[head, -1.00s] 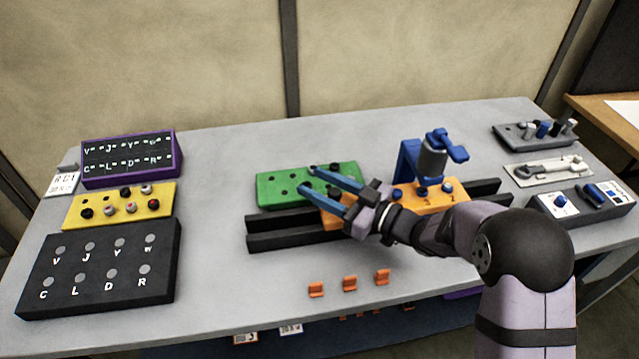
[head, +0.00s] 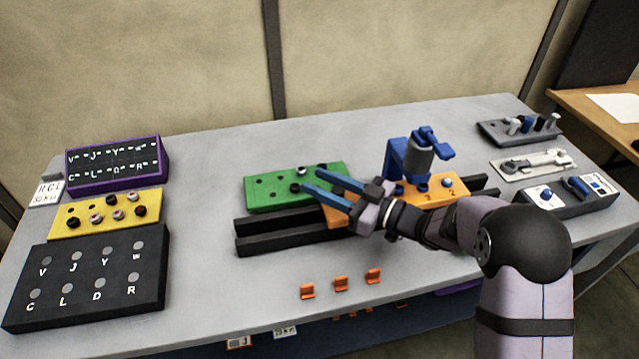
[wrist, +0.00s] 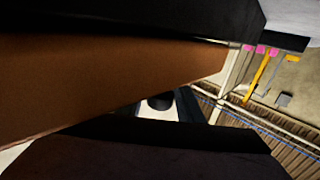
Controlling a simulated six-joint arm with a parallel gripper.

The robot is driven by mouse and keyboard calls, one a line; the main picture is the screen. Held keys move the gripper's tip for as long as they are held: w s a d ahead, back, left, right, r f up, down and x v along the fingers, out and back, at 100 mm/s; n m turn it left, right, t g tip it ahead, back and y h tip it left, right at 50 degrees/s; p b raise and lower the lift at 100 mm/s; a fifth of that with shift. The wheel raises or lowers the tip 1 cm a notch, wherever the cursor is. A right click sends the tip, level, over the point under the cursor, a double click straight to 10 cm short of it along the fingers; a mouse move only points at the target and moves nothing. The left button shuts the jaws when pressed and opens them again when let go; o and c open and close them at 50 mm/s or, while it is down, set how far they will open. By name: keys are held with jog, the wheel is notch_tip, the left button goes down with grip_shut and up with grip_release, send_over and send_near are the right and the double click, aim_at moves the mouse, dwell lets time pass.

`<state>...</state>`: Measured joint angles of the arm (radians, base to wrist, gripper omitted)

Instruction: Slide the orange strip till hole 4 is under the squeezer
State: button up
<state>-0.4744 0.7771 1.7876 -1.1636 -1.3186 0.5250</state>
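The orange strip (head: 337,215) lies along the dark rails, its right part passing below the blue and grey squeezer (head: 420,152). The marks 3 and 2 show on it, 3 just in front of the squeezer and 2 to its right. I cannot tell which hole is exactly under the squeezer. My gripper (head: 312,179) is at the strip's left part, its two blue fingers parted and pointing left, with green showing between them. The gripper and wrist hide the strip's middle. In the wrist view a large brown-orange surface (wrist: 110,90), probably the strip up close, lies between dark shapes.
A green block (head: 270,192) stands behind the rails (head: 270,240). Several small orange clips (head: 340,284) lie in front. Yellow, purple and black panels (head: 85,285) fill the left. Grey holders and a control box (head: 570,193) stand at the right.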

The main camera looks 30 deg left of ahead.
aim_at(342, 196)
jog(key=shift+o, duration=0.3)
jog(key=shift+d+b, duration=0.85)
jog(key=shift+d, duration=2.8)
jog(key=shift+c, duration=0.2)
jog(key=shift+s+a+r+m+t, duration=0.15)
jog(key=shift+a+m+t, duration=0.15)
jog(key=shift+t, duration=0.2)
jog(key=shift+s+a+r+m+t, duration=0.1)
jog(key=shift+s+a+m+t, duration=0.1)
jog(key=shift+m+t, duration=0.25)
jog(key=shift+s+a+m+t+b, duration=0.1)
jog(key=shift+m+t+b, duration=0.25)
jog(key=shift+t, duration=0.5)
jog(key=shift+s+f+m+t+h, duration=0.2)
jog(key=shift+m+t+h, duration=0.1)
jog(key=shift+m+t, duration=0.55)
jog(key=shift+d+f+m+t+h, duration=0.2)
jog(key=shift+d+m+t+h, duration=0.2)
jog(key=shift+t, duration=0.45)
jog(key=shift+p+x, duration=0.8)
jog(key=shift+x, duration=2.8)
